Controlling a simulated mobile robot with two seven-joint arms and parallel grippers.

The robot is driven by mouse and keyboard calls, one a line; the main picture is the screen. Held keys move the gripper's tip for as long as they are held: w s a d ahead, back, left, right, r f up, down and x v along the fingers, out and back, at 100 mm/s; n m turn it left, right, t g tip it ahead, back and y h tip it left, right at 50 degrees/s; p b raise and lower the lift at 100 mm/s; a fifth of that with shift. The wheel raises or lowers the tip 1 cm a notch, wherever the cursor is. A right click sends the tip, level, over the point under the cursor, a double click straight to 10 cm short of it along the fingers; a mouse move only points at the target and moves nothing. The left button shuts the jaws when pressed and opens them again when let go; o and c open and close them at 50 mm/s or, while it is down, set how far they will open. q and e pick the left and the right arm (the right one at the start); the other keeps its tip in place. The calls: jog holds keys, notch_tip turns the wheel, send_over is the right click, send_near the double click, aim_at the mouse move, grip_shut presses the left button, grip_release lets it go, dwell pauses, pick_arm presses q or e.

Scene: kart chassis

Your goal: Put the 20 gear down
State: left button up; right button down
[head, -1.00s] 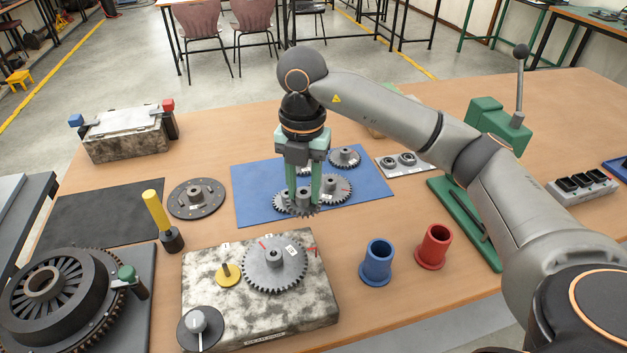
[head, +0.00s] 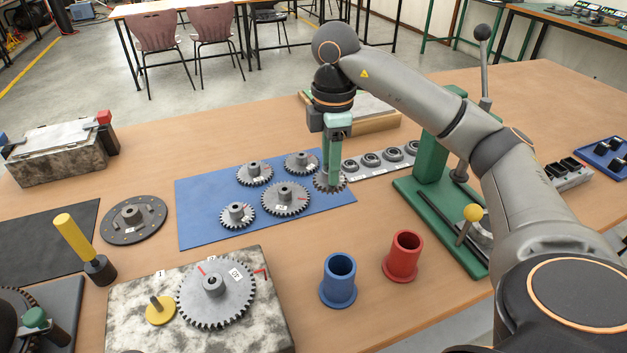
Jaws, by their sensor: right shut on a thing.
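My right gripper (head: 333,176) points down and is shut on a small dark toothed gear (head: 329,184). I cannot read a number on this gear. It is at the right end of the blue mat (head: 205,230), and I cannot tell whether it touches the mat. Several grey gears lie on the mat: one at back left (head: 254,174), one at back right (head: 301,163), a larger one in the middle (head: 286,199) and a small one at front left (head: 238,215).
A mottled block (head: 262,325) at the front carries a large gear (head: 214,289) and a yellow disc. A blue cup (head: 339,280) and a red cup (head: 403,257) stand in front of the mat. A bearing strip (head: 376,163) and a green press (head: 431,150) are to the right.

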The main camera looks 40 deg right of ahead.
jog(key=w+d+f, duration=0.6)
jog(key=f, duration=0.1)
jog(key=shift+d, duration=0.15)
jog(key=shift+w+d+f, duration=0.2)
jog(key=shift+w+f, duration=0.05)
jog(key=shift+f, duration=0.05)
jog(key=shift+w+d+f+b, duration=0.15)
jog(key=shift+f+b, duration=0.15)
notch_tip(320, 180, down, 2)
jog(key=shift+f, duration=0.4)
